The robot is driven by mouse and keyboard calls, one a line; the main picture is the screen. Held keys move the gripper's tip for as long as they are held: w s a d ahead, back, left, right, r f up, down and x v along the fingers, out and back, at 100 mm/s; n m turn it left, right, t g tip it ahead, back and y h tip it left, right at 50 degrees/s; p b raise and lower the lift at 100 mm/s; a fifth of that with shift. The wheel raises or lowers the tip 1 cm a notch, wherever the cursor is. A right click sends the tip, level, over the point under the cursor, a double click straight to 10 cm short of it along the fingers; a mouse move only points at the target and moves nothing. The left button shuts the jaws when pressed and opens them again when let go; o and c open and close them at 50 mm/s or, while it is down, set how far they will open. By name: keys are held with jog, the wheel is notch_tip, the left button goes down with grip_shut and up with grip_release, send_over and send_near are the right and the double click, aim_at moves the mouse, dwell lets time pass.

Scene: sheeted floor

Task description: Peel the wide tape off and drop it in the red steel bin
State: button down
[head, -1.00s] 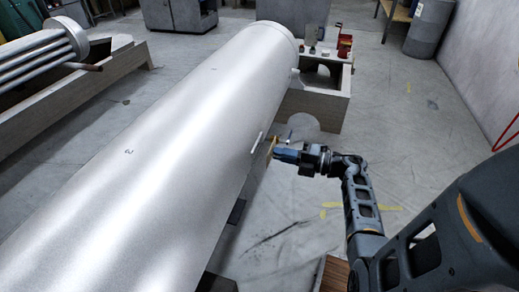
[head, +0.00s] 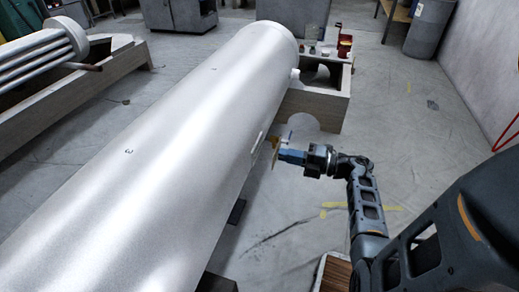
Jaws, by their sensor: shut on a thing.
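A narrow tan strip (head: 275,155), which looks like the wide tape, hangs at the tip of my gripper (head: 279,152). My gripper is shut on it, just right of the side of the big silver cylinder (head: 190,120). I cannot tell whether any of the strip still touches the cylinder. A short white strip (head: 257,142) shows on the cylinder's side, left of the gripper.
A pale bench (head: 325,103) with small items stands beyond the gripper. A wooden box (head: 335,272) is at the bottom, near my arm. A grey drum (head: 430,28) stands at the back right. The floor right of the cylinder is mostly clear.

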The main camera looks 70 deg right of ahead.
jog(key=shift+s+d, duration=0.1)
jog(key=shift+s, duration=1.6)
